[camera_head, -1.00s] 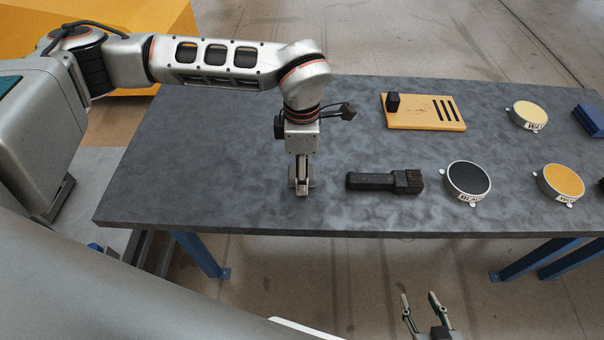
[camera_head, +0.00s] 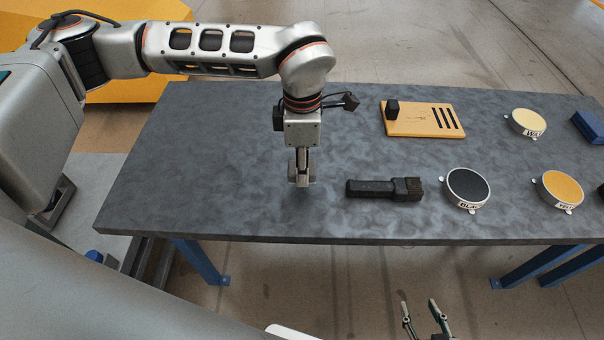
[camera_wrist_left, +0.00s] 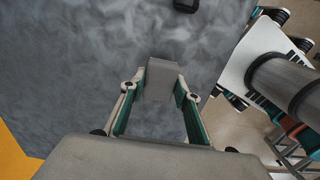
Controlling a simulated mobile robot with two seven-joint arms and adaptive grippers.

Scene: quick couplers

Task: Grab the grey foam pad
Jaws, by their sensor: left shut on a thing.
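The grey foam pad (camera_wrist_left: 162,80) is a small light-grey block between the green-lined fingers of my left gripper (camera_wrist_left: 158,92) in the left wrist view. In the head view my left gripper (camera_head: 302,180) points straight down over the left-middle of the table, and the pad (camera_head: 313,166) shows at its fingers, partly hidden by them. The gripper is shut on the pad and holds it a little above the table top. My right gripper (camera_head: 421,306) is at the bottom edge of the head view, in front of the table, with its fingers apart and nothing between them.
A black brush (camera_head: 384,189) lies on the dark grey table (camera_head: 200,160) just right of the pad. Farther right are round tins with black (camera_head: 468,187), orange (camera_head: 563,187) and cream (camera_head: 528,121) tops. A slotted wooden board (camera_head: 425,120) lies behind. The table's left part is clear.

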